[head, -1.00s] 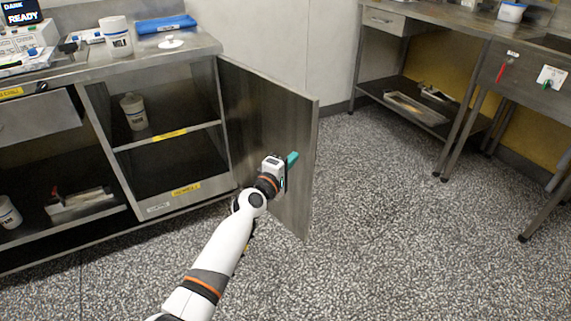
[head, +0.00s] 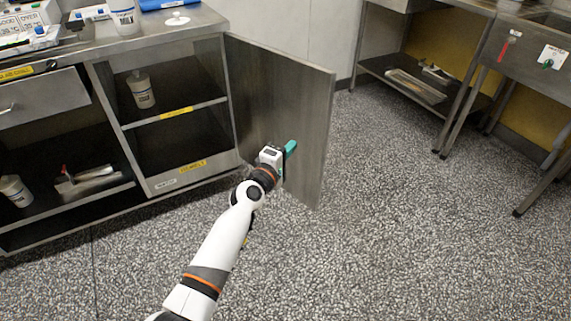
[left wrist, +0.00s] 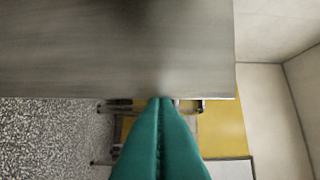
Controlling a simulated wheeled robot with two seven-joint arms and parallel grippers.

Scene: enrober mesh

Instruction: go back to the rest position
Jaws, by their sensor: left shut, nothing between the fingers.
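My left gripper (head: 287,160) is in front of the open cabinet door (head: 300,125) in the head view, close to the door's inner face. Its green fingers are shut together with nothing between them, as the left wrist view (left wrist: 160,125) shows. In that view the door's grey metal panel (left wrist: 110,50) fills the upper part, with its edge right by the fingertips. I cannot tell whether the fingers touch it. My right gripper is not in view.
The steel cabinet (head: 160,185) stands open, with a white jar (head: 141,90) on its upper shelf. A metal tray (head: 88,180) and another jar (head: 15,190) sit on the lower left shelf. A steel table (head: 395,68) stands at the back right. The speckled floor (head: 420,240) is clear.

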